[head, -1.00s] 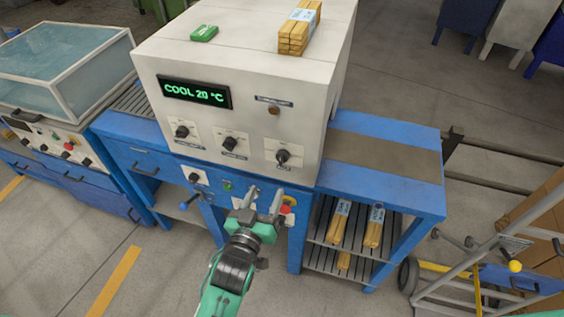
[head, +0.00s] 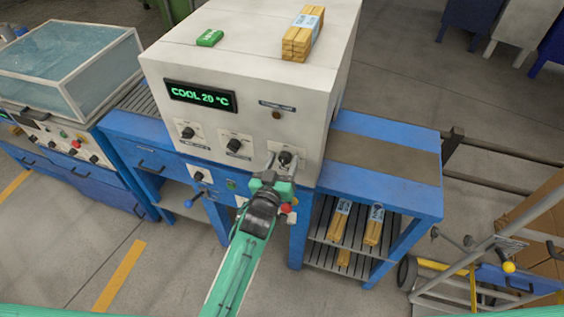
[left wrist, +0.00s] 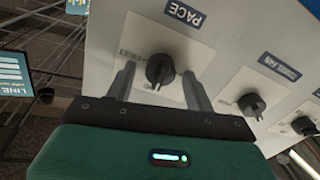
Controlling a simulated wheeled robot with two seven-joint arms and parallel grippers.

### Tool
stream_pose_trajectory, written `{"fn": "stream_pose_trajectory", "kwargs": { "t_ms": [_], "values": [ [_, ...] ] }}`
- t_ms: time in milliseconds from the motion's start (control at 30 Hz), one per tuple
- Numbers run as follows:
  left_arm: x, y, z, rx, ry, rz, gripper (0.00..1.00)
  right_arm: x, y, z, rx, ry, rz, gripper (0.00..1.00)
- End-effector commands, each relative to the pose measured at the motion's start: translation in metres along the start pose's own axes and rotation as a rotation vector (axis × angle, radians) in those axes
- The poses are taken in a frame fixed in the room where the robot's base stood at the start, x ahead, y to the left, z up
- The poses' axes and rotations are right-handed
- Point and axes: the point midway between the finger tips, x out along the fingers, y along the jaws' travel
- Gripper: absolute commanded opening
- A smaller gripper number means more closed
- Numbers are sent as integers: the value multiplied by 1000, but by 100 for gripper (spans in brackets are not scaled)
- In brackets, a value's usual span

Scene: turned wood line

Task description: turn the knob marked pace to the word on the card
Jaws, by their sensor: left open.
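The pace knob (head: 285,158) is a black knob on a white plate at the lower right of the oven's front. In the left wrist view the knob (left wrist: 160,69) sits under a dark label (left wrist: 183,15) reading PACE. My left gripper (head: 281,160) is open at this knob. Its two fingers (left wrist: 158,82) stand on either side of the knob, with gaps between.
Other black knobs (head: 234,145) and (left wrist: 251,104) sit beside it. A lit display (head: 201,95) reads COOL 20 °C. A green block (head: 209,38) and bundled wood (head: 302,33) lie on top. A red button (head: 286,208) is below. A blue side table (head: 385,165) stands right.

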Motion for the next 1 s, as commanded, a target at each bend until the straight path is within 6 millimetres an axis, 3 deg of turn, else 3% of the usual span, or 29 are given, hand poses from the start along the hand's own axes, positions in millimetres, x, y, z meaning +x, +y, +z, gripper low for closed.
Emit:
{"fn": "stream_pose_trajectory", "kwargs": {
  "t_ms": [100, 300, 333, 667, 1000],
  "values": [
    [0, 0, 0, 0, 0, 0, 50, 0, 0, 0, 0, 0, 0, 36],
    [0, 0, 0, 0, 0, 0, 10, 0, 0, 0, 1, -1, 0, 36],
    [0, 0, 0, 0, 0, 0, 9, 0, 0, 0, 1, -1, 0, 36],
    [0, 0, 0, 46, 0, 0, 9, 0, -1, 0, 1, -1, -1, 36],
    [0, 1, 0, 281, 0, 0, 9, -2, -3, 0, 2, 0, -3, 36]
  ]
}}
